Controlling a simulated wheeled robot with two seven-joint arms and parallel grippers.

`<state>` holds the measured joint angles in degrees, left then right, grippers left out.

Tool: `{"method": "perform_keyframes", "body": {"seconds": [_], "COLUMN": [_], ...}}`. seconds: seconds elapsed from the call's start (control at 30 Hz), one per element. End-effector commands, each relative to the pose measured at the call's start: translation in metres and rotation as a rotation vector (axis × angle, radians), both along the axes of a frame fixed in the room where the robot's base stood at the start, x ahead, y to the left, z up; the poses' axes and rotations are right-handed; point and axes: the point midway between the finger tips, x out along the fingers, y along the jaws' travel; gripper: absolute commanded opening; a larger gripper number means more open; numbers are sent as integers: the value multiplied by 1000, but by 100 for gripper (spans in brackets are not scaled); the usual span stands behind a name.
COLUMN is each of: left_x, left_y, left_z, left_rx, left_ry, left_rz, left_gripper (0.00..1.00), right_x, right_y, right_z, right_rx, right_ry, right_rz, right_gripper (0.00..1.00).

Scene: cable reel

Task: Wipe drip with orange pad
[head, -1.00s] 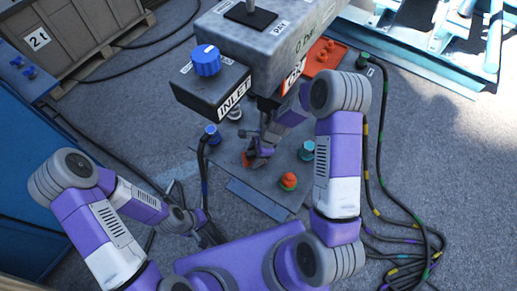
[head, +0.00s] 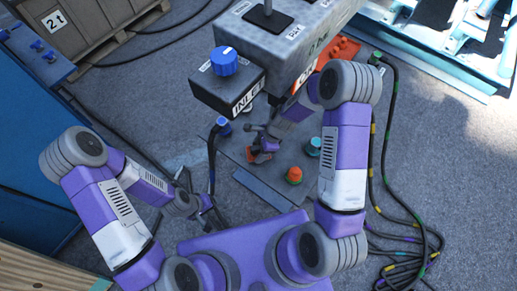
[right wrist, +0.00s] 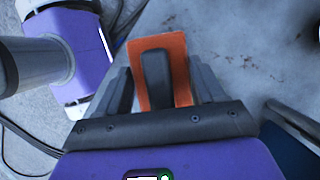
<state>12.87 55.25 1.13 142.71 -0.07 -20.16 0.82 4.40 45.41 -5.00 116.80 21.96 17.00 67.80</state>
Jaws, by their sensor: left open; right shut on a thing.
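The orange pad (right wrist: 177,48) has a dark handle (right wrist: 156,78) on its back. My right gripper (right wrist: 158,88) is shut on that handle. In the head view my right gripper (head: 259,147) is low over the grey plate, with a sliver of the orange pad (head: 250,154) at its tip. I cannot tell whether the pad touches the surface. Small reddish-brown specks, likely the drip (right wrist: 263,72), mark the grey surface to the right of the pad in the right wrist view. My left gripper (head: 207,207) is open and empty, low at the left of the plate.
A grey box labelled INLET with a blue knob (head: 224,62) overhangs the plate. A blue connector with a black cable (head: 223,127), a teal connector (head: 314,146) and an orange connector (head: 294,175) stand around my right gripper. Cables (head: 405,235) lie on the right floor.

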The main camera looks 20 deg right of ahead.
Motion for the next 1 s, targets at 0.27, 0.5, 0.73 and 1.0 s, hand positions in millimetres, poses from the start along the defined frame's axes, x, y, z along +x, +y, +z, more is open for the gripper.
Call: {"method": "perform_keyframes", "body": {"seconds": [0.27,0.5,0.73,1.0], "left_x": [0,0,0,0], "left_y": [0,0,0,0], "left_z": [21,20,34,50], "left_rx": [0,0,0,0], "left_ry": [0,0,0,0], "left_rz": [0,0,0,0], "left_gripper": [79,79,79,79], "right_x": [1,2,2,2], "right_y": [0,0,0,0], "right_z": [24,22,38,54], "right_rx": [-1,-1,-3,-2], "right_ry": [-3,-4,-5,-7], "right_rz": [-1,-1,-1,-1], "right_gripper": [30,30,30,30]}}
